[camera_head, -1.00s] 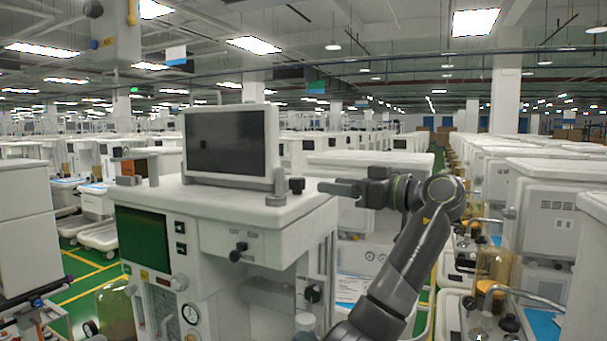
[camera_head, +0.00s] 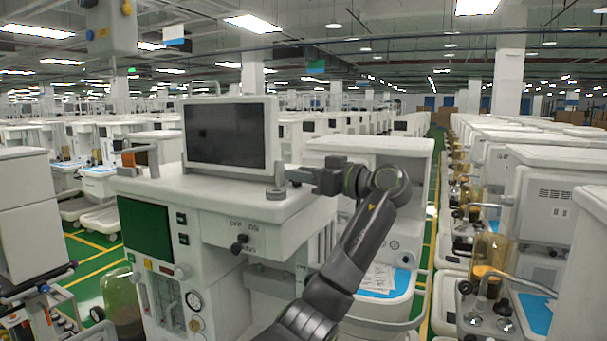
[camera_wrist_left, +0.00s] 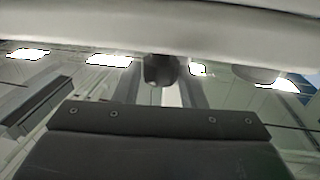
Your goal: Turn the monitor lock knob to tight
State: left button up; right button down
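The monitor (camera_head: 231,134) stands upright on top of the nearest anaesthesia cart (camera_head: 215,205), its dark screen facing me. My left gripper (camera_head: 302,177) is at the monitor's lower right corner, level with its base. In the head view the gripper hides the lock knob. In the left wrist view the dark round lock knob (camera_wrist_left: 160,70) shows between the two fingers of my left gripper (camera_wrist_left: 162,88). The fingers look apart, one on each side of the knob; contact is not clear. The knob's setting cannot be read. My right gripper is not in view.
A pale edge (camera_wrist_left: 160,28) crosses the top of the left wrist view, close beyond the knob. A black knob (camera_head: 239,244) sits on the cart's front, below the gripper. More carts (camera_head: 545,200) stand in rows at the right and behind. The cart top's front edge is clear.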

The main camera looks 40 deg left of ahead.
pick_arm(q)
jog(key=c, duration=0.5)
jog(key=t+b, duration=0.1)
jog(key=m+t+b, duration=0.1)
jog(key=b, duration=0.1)
jog(key=m+t+b, duration=0.1)
jog(key=shift+s+f, duration=0.2)
jog(key=shift+f, duration=0.05)
jog(key=shift+c, duration=0.2)
jog(key=shift+r+m+t+b, duration=0.2)
jog(key=shift+m+t+b, duration=0.4)
jog(key=shift+t, duration=0.4)
jog(key=o, duration=1)
jog(key=shift+w, duration=0.1)
jog(key=shift+r, duration=0.1)
